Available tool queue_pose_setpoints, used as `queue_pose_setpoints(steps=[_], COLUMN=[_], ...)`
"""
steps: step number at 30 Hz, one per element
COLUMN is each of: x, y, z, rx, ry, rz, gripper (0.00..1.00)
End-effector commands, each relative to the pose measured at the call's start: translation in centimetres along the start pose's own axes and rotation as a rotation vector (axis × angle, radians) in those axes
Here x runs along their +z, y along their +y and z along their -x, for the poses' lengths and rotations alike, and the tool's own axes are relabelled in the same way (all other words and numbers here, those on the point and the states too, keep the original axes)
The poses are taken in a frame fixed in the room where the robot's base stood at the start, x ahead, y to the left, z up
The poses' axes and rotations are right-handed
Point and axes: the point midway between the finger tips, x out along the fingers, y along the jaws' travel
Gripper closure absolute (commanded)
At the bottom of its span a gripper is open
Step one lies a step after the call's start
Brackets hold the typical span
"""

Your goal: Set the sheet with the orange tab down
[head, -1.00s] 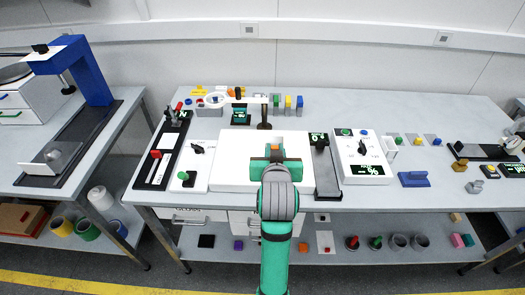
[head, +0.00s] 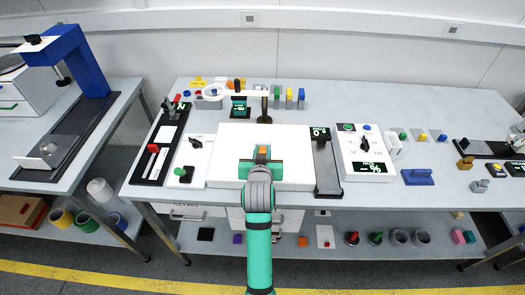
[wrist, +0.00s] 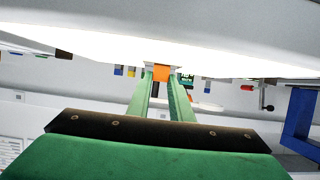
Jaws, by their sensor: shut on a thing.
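My gripper (head: 262,155) is over the middle of the white light panel (head: 225,150) on the bench. Its green fingers are shut on the orange tab (head: 262,150). In the wrist view, the tab (wrist: 162,72) shows between the two finger ends (wrist: 162,85). The sheet itself cannot be told apart from the white panel in the head view. In the wrist view a bright white band and a pale surface fill the top, and I cannot tell which part is sheet. Whether the sheet touches the panel cannot be told.
A control box with dials (head: 362,152) and a dark slotted strip (head: 326,165) stand right of the panel. A white plate with a knob (head: 195,145) stands left.

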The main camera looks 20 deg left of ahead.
Motion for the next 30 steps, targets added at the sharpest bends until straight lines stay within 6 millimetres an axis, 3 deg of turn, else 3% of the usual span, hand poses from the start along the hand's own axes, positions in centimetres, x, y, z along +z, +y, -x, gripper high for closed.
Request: queue_pose_setpoints(steps=[11,12,14,25,30], x=[0.3,0.3,0.3,-0.1,0.0], y=[-0.3,-0.3,-0.3,-0.1,0.0], z=[-0.1,-0.1,-0.1,0.1,2.3], rx=[-0.004,-0.004,-0.004,-0.002,-0.001], ry=[0.0,0.001,0.001,0.002,0.002], rz=[0.001,0.001,0.001,0.001,0.0], gripper=[1.0,0.73,0.62,0.62,0.62])
